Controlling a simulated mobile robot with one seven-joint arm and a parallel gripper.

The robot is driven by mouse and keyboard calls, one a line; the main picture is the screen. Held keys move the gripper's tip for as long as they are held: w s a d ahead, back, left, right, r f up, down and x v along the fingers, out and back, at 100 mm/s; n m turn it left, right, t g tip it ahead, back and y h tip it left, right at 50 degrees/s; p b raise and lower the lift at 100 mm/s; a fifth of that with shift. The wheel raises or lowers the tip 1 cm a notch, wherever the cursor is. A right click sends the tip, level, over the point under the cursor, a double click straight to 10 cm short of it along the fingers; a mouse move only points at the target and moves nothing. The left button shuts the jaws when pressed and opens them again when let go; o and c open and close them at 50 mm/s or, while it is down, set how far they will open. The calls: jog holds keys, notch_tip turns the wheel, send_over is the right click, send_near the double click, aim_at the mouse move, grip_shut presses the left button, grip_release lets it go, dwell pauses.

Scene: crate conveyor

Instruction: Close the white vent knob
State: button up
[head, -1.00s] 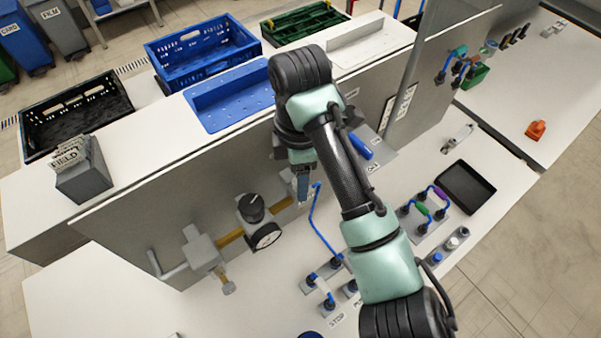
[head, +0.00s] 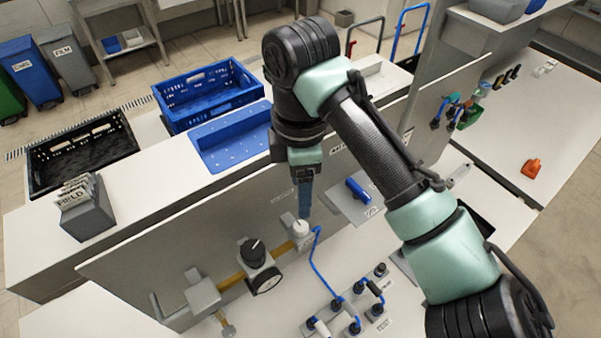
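The white vent knob (head: 300,228) sits on a grey block at the right end of a brass pipe (head: 230,282), in front of the grey panel. My gripper (head: 304,215) points down with its blue fingers right above the knob. The fingertips overlap the knob's top edge in the view, and I cannot tell whether they touch it. The fingers show edge-on as one blue shape, so their gap is hidden. A blue hose (head: 312,265) runs down beside the knob.
A black regulator knob with a gauge (head: 258,268) stands left of the vent knob. A blue lever (head: 357,190) is to the right. Hose fittings (head: 357,300) stand on the bench in front. The grey panel (head: 190,240) rises behind.

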jog(key=shift+r, duration=1.15)
